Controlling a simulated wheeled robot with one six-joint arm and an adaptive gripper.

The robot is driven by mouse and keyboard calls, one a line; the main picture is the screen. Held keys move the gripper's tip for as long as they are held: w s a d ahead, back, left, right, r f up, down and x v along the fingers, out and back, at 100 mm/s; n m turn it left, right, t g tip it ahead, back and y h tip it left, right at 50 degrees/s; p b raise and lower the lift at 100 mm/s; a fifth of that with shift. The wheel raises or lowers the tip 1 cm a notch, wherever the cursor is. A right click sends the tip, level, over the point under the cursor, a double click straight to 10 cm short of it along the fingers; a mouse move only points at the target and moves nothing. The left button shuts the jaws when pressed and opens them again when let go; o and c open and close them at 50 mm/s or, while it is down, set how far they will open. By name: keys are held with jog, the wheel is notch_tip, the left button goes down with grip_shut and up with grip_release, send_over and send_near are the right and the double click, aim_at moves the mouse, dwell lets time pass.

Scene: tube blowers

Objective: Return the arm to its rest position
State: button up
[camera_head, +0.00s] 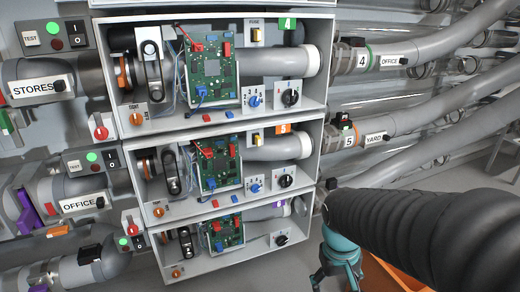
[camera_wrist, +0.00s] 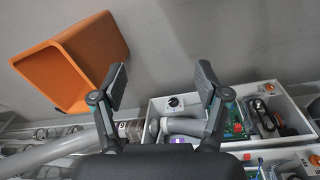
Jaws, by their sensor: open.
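My gripper (camera_wrist: 161,86) shows in the wrist view with its two dark fingers spread wide and nothing between them. Beyond the gap are grey floor and the edge of a grey open box. In the head view my arm (camera_head: 430,235), in a black ribbed sleeve with a teal joint, reaches in from the lower right, to the right of the lowest box. The gripper's fingers cannot be made out in the head view.
Open grey boxes with green circuit boards (camera_head: 213,72) and knobs stand stacked in the head view. Labelled pipes (camera_head: 420,45) run off to the right. An orange bin (camera_wrist: 75,62) stands left of the fingers in the wrist view, with bare floor (camera_wrist: 210,35) beside it.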

jog(key=s+r+m+t+y, duration=0.1)
jog(key=s+r+t, duration=0.3)
jog(key=r, duration=0.5)
jog(key=shift+s+a+t, duration=0.4)
jog(key=shift+s, duration=0.6)
jog(key=shift+s+d+r, duration=0.1)
jog(key=shift+s+r, duration=0.1)
jog(key=shift+r, duration=0.35)
jog(key=shift+c, duration=0.2)
